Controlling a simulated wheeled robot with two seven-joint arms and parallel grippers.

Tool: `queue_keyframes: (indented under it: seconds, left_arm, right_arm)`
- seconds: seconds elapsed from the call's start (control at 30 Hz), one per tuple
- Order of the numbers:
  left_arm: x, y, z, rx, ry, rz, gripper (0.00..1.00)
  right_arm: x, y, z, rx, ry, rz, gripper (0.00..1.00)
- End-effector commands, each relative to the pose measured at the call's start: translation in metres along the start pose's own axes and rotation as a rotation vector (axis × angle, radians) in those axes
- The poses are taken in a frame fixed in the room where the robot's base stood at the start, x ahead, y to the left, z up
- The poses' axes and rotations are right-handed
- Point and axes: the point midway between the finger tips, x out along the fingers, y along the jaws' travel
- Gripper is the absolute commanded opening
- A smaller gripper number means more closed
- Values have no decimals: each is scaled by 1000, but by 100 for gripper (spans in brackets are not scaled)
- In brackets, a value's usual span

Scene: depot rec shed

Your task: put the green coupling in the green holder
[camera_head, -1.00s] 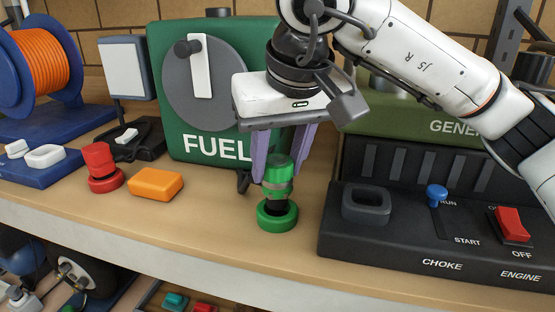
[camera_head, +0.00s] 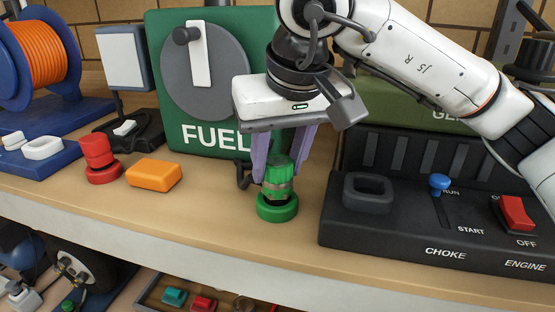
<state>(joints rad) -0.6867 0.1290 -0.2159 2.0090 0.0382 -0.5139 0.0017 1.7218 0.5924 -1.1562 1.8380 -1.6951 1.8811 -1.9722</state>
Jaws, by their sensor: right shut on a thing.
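The green coupling (camera_head: 279,177) is upright between the purple fingers of my right gripper (camera_head: 279,174), which is shut on it and points down. The green holder (camera_head: 277,212) is a round green base on the bench, directly under the coupling. The coupling's lower end is at the holder's dark top; a little dark shows between them, and I cannot tell how deep it sits. My left gripper is not in view.
A red coupling stands in a red holder (camera_head: 104,174) to the left, with an orange block (camera_head: 154,174) beside it. The green FUEL box (camera_head: 262,50) stands behind. A black control panel (camera_head: 390,220) with a blue lever (camera_head: 440,183) is close on the right.

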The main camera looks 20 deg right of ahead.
Motion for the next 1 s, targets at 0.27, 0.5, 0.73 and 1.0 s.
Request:
queue_keyframes:
  seconds: [0.27,0.5,0.73,1.0]
  left_arm:
    - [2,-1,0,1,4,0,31]
    - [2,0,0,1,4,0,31]
    - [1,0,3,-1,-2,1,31]
    - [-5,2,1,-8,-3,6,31]
  right_arm:
    - [2,0,1,1,4,-1,14]
    - [2,0,1,1,3,-1,58]
    - [3,0,1,0,1,0,58]
    - [-22,-1,0,0,6,-2,58]
